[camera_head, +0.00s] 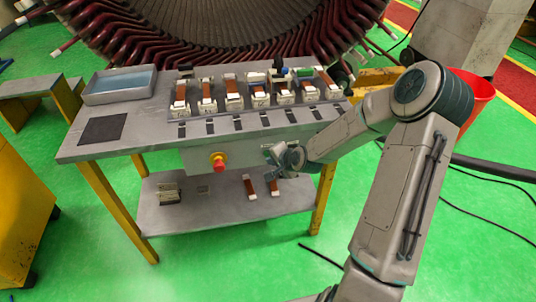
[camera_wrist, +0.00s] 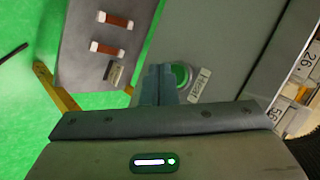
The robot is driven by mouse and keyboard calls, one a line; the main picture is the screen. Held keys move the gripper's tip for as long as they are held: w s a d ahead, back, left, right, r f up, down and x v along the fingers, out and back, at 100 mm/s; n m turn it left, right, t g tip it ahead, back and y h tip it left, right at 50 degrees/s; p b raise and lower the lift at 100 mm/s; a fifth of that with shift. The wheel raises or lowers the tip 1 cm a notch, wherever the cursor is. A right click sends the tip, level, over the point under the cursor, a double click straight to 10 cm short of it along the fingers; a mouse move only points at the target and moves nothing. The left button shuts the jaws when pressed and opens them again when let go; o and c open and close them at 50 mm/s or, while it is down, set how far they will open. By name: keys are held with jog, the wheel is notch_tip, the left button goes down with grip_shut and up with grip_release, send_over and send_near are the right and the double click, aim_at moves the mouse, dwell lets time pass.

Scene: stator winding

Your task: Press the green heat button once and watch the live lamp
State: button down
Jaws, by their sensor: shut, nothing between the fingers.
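The green heat button (camera_wrist: 181,75) is a round green cap in a pale ring, with a "Heat" label (camera_wrist: 199,85) beside it in the wrist view. It sits on the grey panel under the table's front edge. My gripper (camera_wrist: 160,70) is shut and empty, its fingertips at the button's left edge in that view, partly covering the ring. I cannot tell whether they touch it. In the head view my gripper (camera_head: 272,153) is at the right part of the panel (camera_head: 195,159) and hides the button. I cannot make out a live lamp in either view.
A red stop button (camera_head: 218,161) on a yellow base is on the panel, left of my gripper. The grey table (camera_head: 150,130) holds several coil pieces and a blue tray (camera_head: 120,84). Two brown bars (camera_head: 250,187) lie on the lower shelf (camera_head: 220,207). A large stator stands behind.

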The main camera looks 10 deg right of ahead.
jog(key=shift+w, duration=0.1)
dwell(0.5)
jog(key=shift+w, duration=0.35)
jog(key=shift+w, duration=0.35)
dwell(0.5)
dwell(0.4)
jog(key=shift+s, duration=0.8)
jog(key=shift+s, duration=0.1)
jog(key=s, duration=0.4)
jog(key=shift+s+p, duration=0.35)
jog(key=shift+s, duration=0.05)
